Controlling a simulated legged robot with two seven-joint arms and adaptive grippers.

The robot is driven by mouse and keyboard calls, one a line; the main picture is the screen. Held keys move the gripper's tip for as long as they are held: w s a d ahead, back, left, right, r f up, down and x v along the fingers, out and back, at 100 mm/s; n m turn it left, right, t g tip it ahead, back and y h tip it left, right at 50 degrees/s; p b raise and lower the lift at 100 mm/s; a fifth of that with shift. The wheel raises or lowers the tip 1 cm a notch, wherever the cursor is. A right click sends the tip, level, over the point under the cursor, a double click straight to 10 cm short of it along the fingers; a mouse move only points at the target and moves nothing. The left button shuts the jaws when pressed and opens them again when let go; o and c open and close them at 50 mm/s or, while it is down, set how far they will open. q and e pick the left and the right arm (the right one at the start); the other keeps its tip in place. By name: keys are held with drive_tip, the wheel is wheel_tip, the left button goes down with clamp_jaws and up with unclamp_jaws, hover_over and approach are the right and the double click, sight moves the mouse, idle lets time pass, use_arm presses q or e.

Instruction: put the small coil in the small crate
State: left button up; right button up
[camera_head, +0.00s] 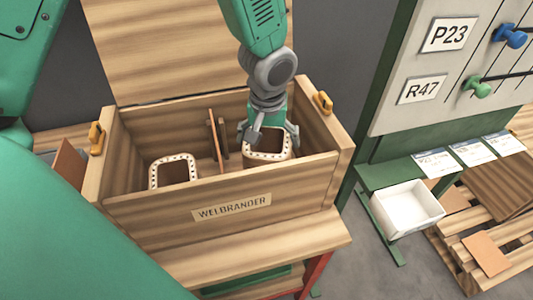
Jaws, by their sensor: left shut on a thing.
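A wooden crate (122,199) labelled WELBRANDER stands open on a wooden bench, its lid raised at the back. A slotted divider (213,139) splits it into two compartments. One hollow coil (173,170) with a white dotted rim sits in the left compartment. A second similar coil (267,155) is in the right compartment, upright, its lower part hidden by the front wall. My left gripper (270,141) reaches down from above and is shut on this second coil at its rim. I cannot tell which coil is the smaller, nor whether the held one touches the floor. My right gripper is not in view.
Yellow latches (323,102) stick up at both crate ends. A grey panel (420,60) with P23 and R47 labels and coloured knobs stands at right. Below it are a white bin (406,209) and a wooden pallet (490,238). Large green parts of mine cover the left.

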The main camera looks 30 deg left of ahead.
use_arm(q)
drive_tip(key=f, duration=0.2)
drive_tip(key=d+f, duration=0.1)
drive_tip(key=f, duration=0.1)
drive_tip(key=shift+f+b, duration=0.2)
drive_tip(key=shift+b, duration=0.1)
drive_tip(key=shift+s+a, duration=0.1)
drive_tip(key=shift+a, duration=0.4)
drive_tip(key=o, duration=1.3)
drive_tip(key=shift+o, duration=0.2)
drive_tip(key=shift+d, duration=0.4)
drive_tip(key=shift+d+r, duration=0.2)
drive_tip(key=shift+d, duration=0.1)
wheel_tip(320, 180, up, 12)
drive_tip(key=s+d+p, duration=0.1)
drive_tip(key=shift+s+f+p, duration=0.15)
drive_tip(key=shift+s+p, duration=0.05)
drive_tip(key=shift+p, duration=0.1)
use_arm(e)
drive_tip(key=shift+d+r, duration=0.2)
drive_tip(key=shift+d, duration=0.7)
